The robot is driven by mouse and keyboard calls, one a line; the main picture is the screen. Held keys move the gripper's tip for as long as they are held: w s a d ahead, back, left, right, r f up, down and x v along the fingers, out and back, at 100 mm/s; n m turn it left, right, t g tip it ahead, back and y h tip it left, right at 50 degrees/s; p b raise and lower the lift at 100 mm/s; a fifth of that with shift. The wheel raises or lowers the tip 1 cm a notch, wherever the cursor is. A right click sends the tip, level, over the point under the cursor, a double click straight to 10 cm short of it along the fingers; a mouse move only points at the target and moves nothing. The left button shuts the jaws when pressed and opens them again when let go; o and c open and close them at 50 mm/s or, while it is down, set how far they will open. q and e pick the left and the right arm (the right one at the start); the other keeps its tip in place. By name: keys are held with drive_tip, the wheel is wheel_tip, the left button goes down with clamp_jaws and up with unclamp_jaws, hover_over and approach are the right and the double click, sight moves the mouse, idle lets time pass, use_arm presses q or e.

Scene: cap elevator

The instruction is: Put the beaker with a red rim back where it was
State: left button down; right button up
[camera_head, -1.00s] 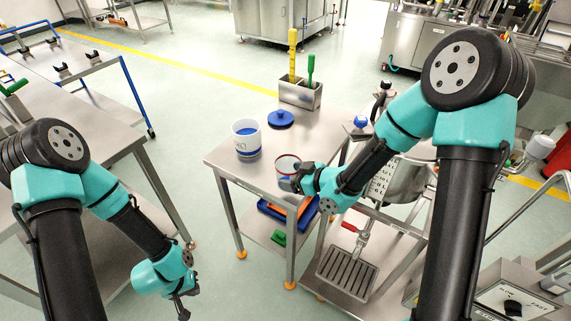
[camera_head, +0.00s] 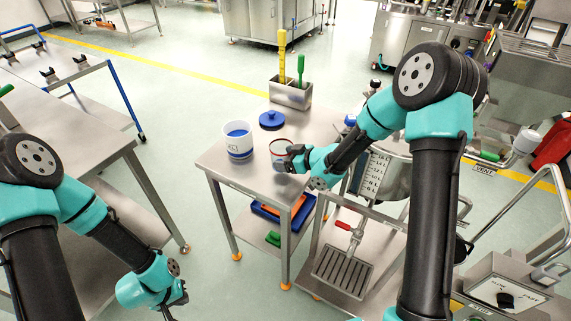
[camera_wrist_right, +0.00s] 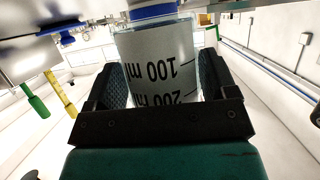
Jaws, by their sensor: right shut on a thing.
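The clear beaker with a red rim (camera_head: 281,147) is at the right side of the small steel table (camera_head: 225,168), right of a white tub. My right gripper (camera_head: 287,163) is around its near side. In the right wrist view the fingers (camera_wrist_right: 160,92) are shut on the beaker, whose wall (camera_wrist_right: 160,65) shows 100 ml and 200 ml marks upside down. Whether its base touches the tabletop I cannot tell. My left gripper (camera_head: 176,303) hangs low at the bottom, away from the table and empty; its jaw opening is unclear.
A steel pot (camera_head: 388,175) and a drain grate (camera_head: 342,271) are to the right. The table's front left is clear.

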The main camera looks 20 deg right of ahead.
drive_tip(key=shift+f, duration=1.35)
drive_tip(key=shift+f, duration=0.1)
drive_tip(key=o, duration=1)
drive_tip(key=shift+s+d+r, duration=0.1)
drive_tip(key=shift+r, duration=0.1)
drive_tip(key=v, duration=1.1)
drive_tip(key=shift+s+d, duration=0.25)
drive_tip(key=shift+r, duration=0.1)
